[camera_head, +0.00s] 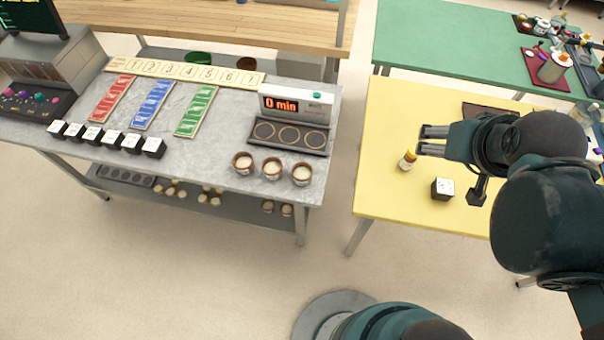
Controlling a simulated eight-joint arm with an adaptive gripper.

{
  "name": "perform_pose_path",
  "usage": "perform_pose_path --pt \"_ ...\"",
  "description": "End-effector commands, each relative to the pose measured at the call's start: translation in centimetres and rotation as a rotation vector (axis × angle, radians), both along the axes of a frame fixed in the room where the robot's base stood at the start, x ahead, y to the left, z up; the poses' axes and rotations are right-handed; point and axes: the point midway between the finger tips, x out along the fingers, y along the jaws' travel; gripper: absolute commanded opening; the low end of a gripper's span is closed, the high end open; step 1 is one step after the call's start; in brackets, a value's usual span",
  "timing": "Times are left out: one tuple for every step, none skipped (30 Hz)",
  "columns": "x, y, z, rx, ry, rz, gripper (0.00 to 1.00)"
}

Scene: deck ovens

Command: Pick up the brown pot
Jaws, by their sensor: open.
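Three small round pots with brown rims and pale contents stand in a row on the front right of the grey table: a left pot (243,162), a middle pot (272,168) and a right pot (301,174). A brown round vessel (246,64) also shows beneath the wooden counter, partly hidden, beside a green one (198,58). I cannot tell which of these is the brown pot. My gripper (432,140) is open and empty over the yellow table, pointing left, well to the right of the row of pots.
A timer device (296,105) reading "0 min" stands behind the three pots. Several dark-and-white cubes (112,138) line the front left. A small amber bottle (407,160) and a cube (442,188) stand on the yellow table (385,195) near my gripper. Open floor separates the tables.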

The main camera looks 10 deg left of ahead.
Motion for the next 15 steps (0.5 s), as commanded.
perform_pose_path --pt "0.0 0.0 0.0 0.001 0.0 -0.001 0.59" --pt "0.0 0.0 0.0 0.001 0.0 -0.001 0.59" --pt "0.0 0.1 0.0 0.003 0.001 -0.003 0.59" --pt "0.1 0.1 0.0 0.006 0.002 -0.005 0.59" --pt "0.1 0.2 -0.1 0.009 0.004 -0.007 0.59" --pt "0.2 0.3 -0.1 0.013 0.007 -0.012 0.59" --pt "0.3 0.4 -0.1 0.019 0.009 -0.017 0.59" --pt "0.4 0.6 -0.2 0.026 0.012 -0.023 0.59" --pt "0.6 0.8 -0.2 0.035 0.017 -0.032 0.59" --pt "0.7 1.0 -0.3 0.045 0.021 -0.043 0.59" --pt "0.9 1.2 -0.4 0.055 0.026 -0.051 0.59" --pt "1.1 1.5 -0.5 0.07 0.035 -0.067 0.59" --pt "1.3 1.8 -0.6 0.083 0.041 -0.08 0.59" --pt "1.5 2.1 -0.7 0.095 0.048 -0.093 0.59" --pt "1.7 2.5 -0.9 0.114 0.057 -0.113 0.59"
